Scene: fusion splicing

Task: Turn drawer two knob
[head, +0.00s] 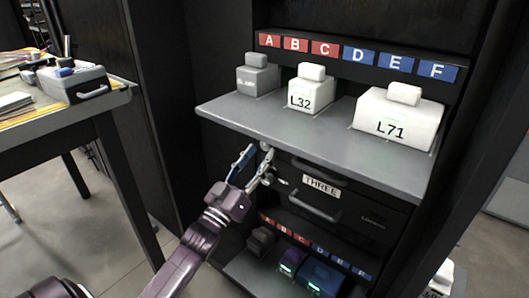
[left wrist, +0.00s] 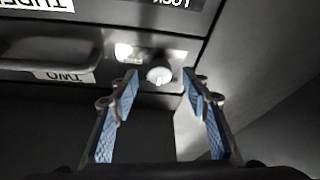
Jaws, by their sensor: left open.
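In the left wrist view, which sees the cabinet upside down, the drawer two label (left wrist: 72,77) reads TWO. Drawer two's round pale knob (left wrist: 159,74) sits beside a small bright plate. My left gripper (left wrist: 161,80) is open, with one blue-padded finger on each side of the knob in the picture; contact cannot be told. In the head view my left gripper (head: 259,153) is at the left front of the drawers, just under the grey shelf edge. The shelf and gripper hide most of drawer two there. My right gripper is not in view.
The grey shelf (head: 225,112) juts out above the drawers and carries white boxes L32 (head: 300,100) and L71 (head: 391,128). Drawer three's label (head: 321,185) shows below it. Lit devices (head: 320,277) stand lower down. A table (head: 70,118) stands at the left.

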